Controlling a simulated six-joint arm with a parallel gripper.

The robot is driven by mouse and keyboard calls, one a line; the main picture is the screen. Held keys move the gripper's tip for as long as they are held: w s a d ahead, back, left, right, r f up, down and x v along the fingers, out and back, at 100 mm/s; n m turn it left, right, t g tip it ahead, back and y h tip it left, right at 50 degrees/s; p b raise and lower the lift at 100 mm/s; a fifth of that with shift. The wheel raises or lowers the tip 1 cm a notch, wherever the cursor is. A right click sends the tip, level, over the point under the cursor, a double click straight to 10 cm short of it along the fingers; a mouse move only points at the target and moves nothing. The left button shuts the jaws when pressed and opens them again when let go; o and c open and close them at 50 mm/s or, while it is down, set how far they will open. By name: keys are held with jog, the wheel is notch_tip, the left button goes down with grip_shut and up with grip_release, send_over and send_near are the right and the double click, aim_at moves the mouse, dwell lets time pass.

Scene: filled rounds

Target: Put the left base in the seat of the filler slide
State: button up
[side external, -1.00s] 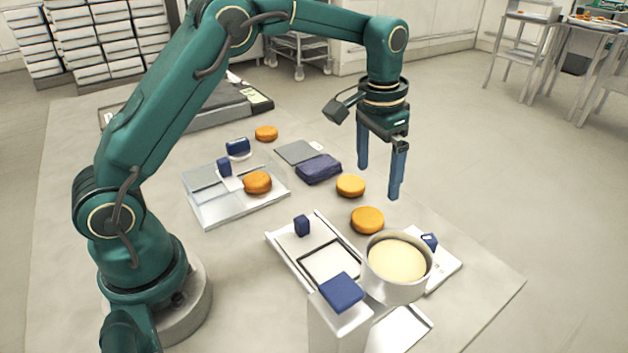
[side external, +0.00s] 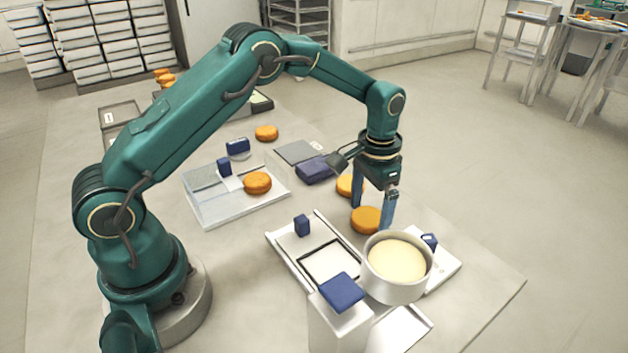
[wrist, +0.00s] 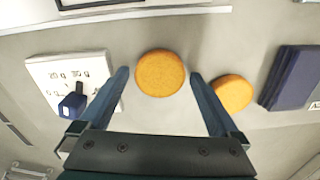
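Two orange round bases lie on the table beyond the filler. The nearer base (side external: 366,220) is between the fingers of my gripper (side external: 372,214); it also shows in the wrist view (wrist: 160,73). My gripper is open and low, pointing down, with a small gap on each side of that base in the wrist view (wrist: 158,77). The other base (side external: 347,185) lies just outside the right finger in the wrist view (wrist: 232,93). The filler slide (side external: 285,255) is a pale tray with an empty, dark-outlined square seat (side external: 330,262). Its edge shows at the top of the wrist view.
A pot of cream filling (side external: 397,262) stands beside the seat, near a blue-topped post (side external: 341,291). A white plate with a blue knob (wrist: 72,80) lies left in the wrist view. A dark blue pouch (side external: 314,170) and another tray with an orange round (side external: 257,182) lie farther off.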

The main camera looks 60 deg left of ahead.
jog(key=c, duration=0.6)
jog(key=shift+r, duration=0.15)
